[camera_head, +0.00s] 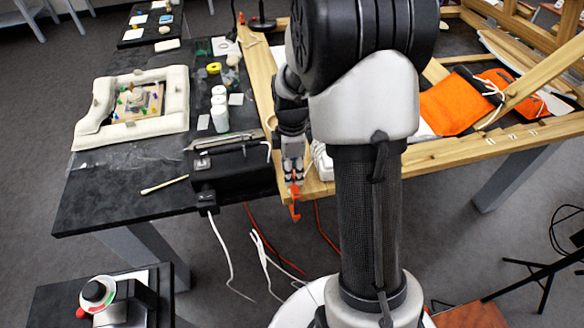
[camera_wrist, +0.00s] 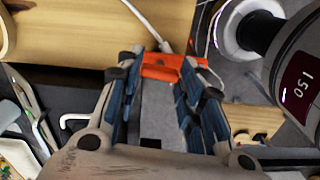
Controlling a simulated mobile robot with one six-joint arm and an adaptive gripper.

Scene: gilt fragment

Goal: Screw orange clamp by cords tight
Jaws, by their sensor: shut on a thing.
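The orange clamp (camera_head: 295,203) hangs at the front edge of the wooden frame (camera_head: 262,85), near its left corner. In the wrist view the orange clamp (camera_wrist: 162,68) lies between the fingertips, by the edge of the wooden board (camera_wrist: 60,40). My gripper (camera_head: 294,182) points down and is shut on the clamp. Its fingers also show in the wrist view (camera_wrist: 163,90). A white cord (camera_wrist: 150,25) runs over the board to just behind the clamp. Orange cords (camera_head: 272,243) and white cords (camera_head: 262,255) hang below the table edge. My arm hides part of the frame.
A black box (camera_head: 232,168) with a white lead stands left of my gripper. White bottles (camera_head: 219,108), a padded white frame (camera_head: 84,128) and a wooden stick (camera_head: 164,185) lie on the dark table (camera_head: 110,200). Orange cloth (camera_head: 450,105) lies right of my arm.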

